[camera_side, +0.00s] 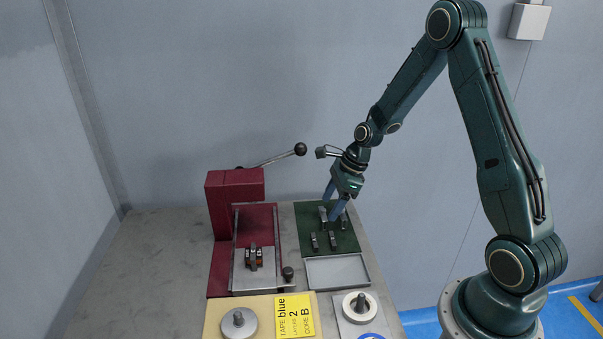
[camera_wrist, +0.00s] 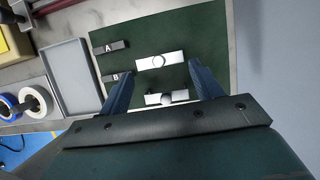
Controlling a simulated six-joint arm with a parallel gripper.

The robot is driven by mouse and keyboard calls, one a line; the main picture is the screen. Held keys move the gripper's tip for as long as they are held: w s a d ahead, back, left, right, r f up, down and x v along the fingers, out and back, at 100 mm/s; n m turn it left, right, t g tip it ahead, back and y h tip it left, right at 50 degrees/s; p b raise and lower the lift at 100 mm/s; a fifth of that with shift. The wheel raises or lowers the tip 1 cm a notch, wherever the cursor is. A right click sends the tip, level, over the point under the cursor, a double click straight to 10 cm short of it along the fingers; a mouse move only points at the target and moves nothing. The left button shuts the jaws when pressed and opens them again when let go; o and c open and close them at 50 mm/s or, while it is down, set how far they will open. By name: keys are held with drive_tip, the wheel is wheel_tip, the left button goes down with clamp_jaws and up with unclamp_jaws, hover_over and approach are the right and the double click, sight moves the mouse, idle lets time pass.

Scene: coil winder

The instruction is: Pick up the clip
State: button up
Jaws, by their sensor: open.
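Two small silver pieces with a rounded middle, which look like clips, lie on the green mat (camera_wrist: 215,30). In the wrist view one clip (camera_wrist: 148,64) lies between the fingertips, and the other clip (camera_wrist: 153,99) lies closer to the gripper's palm. My gripper (camera_wrist: 160,69) is open, its two blue fingers apart and nothing held. In the side view my gripper (camera_side: 330,206) points down over the back of the mat, close to the small parts there. I cannot tell whether the fingertips touch the mat.
Dark blocks marked A (camera_wrist: 112,47) and B (camera_wrist: 118,77) lie on the mat beside the fingers. An empty grey tray (camera_side: 337,270) sits in front of the mat. A red lever press (camera_side: 232,200) stands left. A yellow card (camera_side: 295,316) and tape roll (camera_side: 360,306) are at the front.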

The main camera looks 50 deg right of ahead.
sight(325, 214)
drive_tip(key=shift+x, duration=2.1)
drive_tip(key=shift+c, duration=0.3)
drive_tip(key=c, duration=0.6)
